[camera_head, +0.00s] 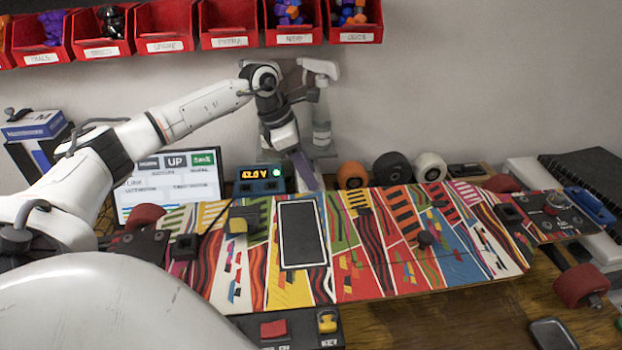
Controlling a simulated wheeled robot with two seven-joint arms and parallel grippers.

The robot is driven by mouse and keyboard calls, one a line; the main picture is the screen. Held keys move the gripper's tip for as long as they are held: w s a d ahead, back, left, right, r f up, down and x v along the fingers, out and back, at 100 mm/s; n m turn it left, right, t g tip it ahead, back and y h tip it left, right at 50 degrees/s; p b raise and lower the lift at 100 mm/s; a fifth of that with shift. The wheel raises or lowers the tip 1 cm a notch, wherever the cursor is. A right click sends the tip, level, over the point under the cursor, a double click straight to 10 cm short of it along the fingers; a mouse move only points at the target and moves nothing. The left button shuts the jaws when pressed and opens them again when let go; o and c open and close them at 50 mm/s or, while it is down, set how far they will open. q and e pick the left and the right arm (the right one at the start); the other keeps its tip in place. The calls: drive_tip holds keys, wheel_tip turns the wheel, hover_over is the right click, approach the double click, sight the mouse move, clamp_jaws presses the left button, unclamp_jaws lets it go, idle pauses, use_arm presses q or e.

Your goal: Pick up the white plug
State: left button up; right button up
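I cannot make out a white plug in this view. My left gripper (302,170) hangs behind the far edge of the patterned skateboard deck (375,265), just right of the blue voltage meter (262,180). Its fingers point down, and their tips are partly lost against the background. I cannot tell whether they are open or shut, or whether they hold anything. My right gripper is not in view.
A translucent spray bottle (321,110) stands close behind my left gripper. Several wheels stand along the wall, including a white one (430,167). Red bins (230,38) hang above. A screen (168,185) stands at left. Bare wood (450,325) shows in front of the deck.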

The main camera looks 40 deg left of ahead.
use_arm(q)
clamp_jaws()
drive_tip(key=shift+r, duration=0.1)
